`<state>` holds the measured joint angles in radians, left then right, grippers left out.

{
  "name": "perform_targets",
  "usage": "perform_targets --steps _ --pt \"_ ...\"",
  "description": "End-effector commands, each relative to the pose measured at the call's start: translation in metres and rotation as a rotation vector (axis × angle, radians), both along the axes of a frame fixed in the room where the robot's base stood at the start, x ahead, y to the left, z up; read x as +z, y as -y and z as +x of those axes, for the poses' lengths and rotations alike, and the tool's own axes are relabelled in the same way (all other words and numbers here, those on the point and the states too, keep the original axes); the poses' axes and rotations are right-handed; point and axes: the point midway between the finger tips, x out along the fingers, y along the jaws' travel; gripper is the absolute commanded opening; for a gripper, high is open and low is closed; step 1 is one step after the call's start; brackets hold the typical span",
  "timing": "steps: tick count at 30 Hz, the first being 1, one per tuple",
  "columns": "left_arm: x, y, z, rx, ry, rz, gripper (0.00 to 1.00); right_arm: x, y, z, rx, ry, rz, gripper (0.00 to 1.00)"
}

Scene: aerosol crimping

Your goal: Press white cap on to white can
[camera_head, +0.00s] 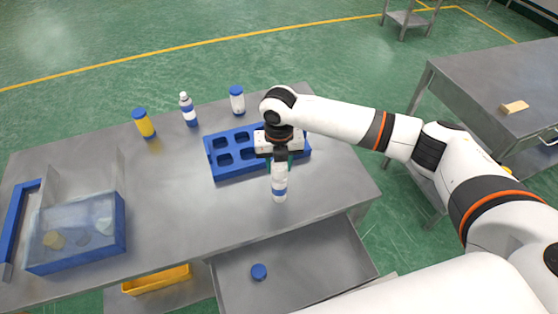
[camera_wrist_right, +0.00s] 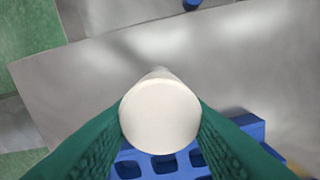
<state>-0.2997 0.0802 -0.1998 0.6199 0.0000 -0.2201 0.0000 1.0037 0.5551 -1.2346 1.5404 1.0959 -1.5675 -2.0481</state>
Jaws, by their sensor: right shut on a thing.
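In the right wrist view, the round white top of the cap (camera_wrist_right: 160,116) sits between the green fingers. A little of the white body shows beyond the cap. The cap is in line with the can's top; whether it is fully seated cannot be told. My left gripper is not in view.
The blue tray (camera_head: 216,170) with square holes is just behind the can. A yellow jar (camera_head: 144,125), a white bottle (camera_head: 188,111) and a blue-lidded jar (camera_head: 237,102) stand at the back. A clear blue-framed box (camera_head: 122,232) is at left. An open drawer (camera_head: 315,275) holds a blue lid (camera_head: 259,271).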

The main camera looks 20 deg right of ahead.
Motion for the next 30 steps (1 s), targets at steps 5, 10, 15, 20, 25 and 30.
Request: perform_targets --steps 5,10,15,20,25,30 --pt "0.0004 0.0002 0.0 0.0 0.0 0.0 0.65 -0.0003 -0.0001 -0.0001 0.0 0.0 0.0 0.18" --pt "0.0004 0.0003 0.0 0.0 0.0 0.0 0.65 -0.0003 0.0 -0.0001 0.0 0.0 0.0 0.18" --pt "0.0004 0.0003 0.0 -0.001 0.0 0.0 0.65 -0.0002 0.0 0.0 0.0 0.0 0.0 0.62" --pt "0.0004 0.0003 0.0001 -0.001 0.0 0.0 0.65 -0.0001 0.0001 0.0 0.0 0.0 0.0 0.64" --pt "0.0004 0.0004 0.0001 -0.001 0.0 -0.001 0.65 -0.0001 0.0001 0.0 0.0 0.0 0.0 0.82" --pt "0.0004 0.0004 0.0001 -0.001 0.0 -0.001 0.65 -0.0001 0.0001 0.0 0.0 0.0 0.0 0.9"
